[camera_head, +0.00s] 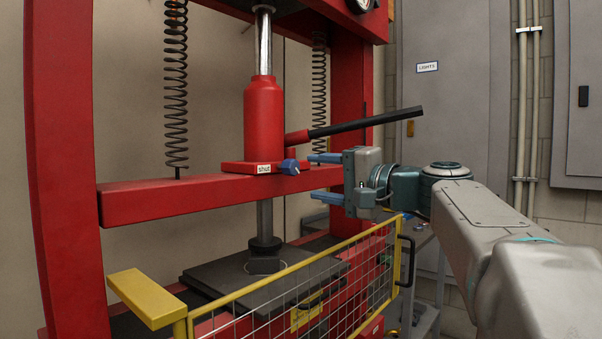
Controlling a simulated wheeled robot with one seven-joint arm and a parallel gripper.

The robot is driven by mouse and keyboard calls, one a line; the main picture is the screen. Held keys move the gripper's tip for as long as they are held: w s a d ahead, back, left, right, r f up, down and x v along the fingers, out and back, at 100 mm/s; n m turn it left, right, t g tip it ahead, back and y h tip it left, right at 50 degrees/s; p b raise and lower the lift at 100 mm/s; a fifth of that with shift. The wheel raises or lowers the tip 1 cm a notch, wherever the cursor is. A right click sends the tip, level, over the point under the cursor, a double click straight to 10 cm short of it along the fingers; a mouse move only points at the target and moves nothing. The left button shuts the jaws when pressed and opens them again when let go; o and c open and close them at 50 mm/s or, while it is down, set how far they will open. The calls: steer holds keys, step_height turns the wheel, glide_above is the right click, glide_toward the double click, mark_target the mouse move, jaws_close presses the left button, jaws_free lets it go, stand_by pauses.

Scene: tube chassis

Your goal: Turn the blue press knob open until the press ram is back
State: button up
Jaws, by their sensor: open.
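The blue press knob (290,167) sits at the right of the red jack base, beside a small label reading "shut" (264,169). My gripper (320,177) is just right of the knob, its two blue fingers apart, one above the other, pointing left at it. The fingers are open and appear empty; I cannot tell the exact gap to the knob. The press ram (265,218) extends down below the red crossbeam, its dark foot (264,258) at the black plate (200,272). I cannot tell if it presses on anything there.
The black pump handle (370,122) slants up to the right above my gripper. The red crossbeam (150,203) runs just below the knob. A yellow mesh guard (345,289) stands in front of the plate. Springs (176,85) hang on both sides of the red jack (264,115).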

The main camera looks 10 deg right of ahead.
steer(key=v, duration=0.7)
steer(key=shift+p, duration=0.45)
steer(key=shift+f, duration=0.1)
